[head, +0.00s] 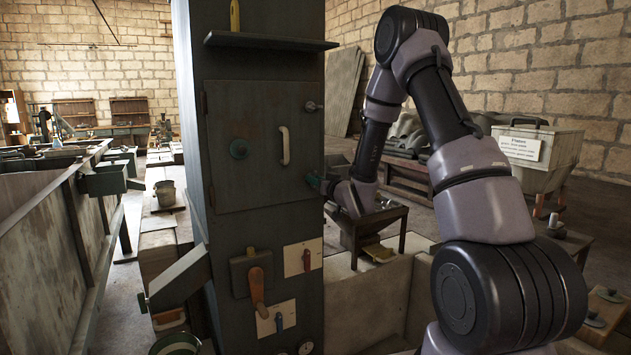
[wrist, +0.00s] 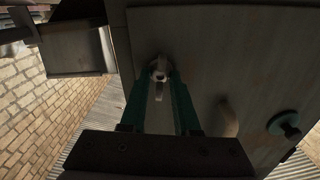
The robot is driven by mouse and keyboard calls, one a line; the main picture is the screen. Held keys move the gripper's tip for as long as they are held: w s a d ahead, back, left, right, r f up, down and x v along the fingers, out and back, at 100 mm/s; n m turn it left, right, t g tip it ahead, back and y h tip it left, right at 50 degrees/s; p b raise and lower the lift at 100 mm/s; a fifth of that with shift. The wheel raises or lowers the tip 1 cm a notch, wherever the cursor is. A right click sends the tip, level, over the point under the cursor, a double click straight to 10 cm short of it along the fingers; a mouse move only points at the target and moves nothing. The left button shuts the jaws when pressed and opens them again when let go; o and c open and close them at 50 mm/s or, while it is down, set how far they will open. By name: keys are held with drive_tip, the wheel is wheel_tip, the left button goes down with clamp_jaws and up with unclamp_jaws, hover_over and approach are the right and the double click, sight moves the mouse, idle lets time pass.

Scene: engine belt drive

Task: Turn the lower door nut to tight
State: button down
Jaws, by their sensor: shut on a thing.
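The grey cabinet door (head: 262,140) is closed flat on the front of a tall dark column. The lower door nut (wrist: 159,70) sits at the door's edge in the wrist view, a small metal piece with a short pale tab below it. My gripper (wrist: 160,78) has its two green fingers on either side of this nut and is shut on it. In the head view my gripper (head: 316,181) reaches the door's lower right edge from the right, and it hides the lower nut there. The upper door nut (head: 312,106) stands free at the upper right edge.
Below are an orange lever (head: 257,290) and two switch plates. A shelf (head: 270,41) juts out above.

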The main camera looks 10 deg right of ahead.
drive_tip(key=shift+d+f+m, duration=0.1)
drive_tip(key=shift+d+m, duration=0.05)
drive_tip(key=shift+m, duration=7.95)
drive_tip(key=c, duration=0.6)
unclamp_jaws()
drive_tip(key=shift+c, duration=0.2)
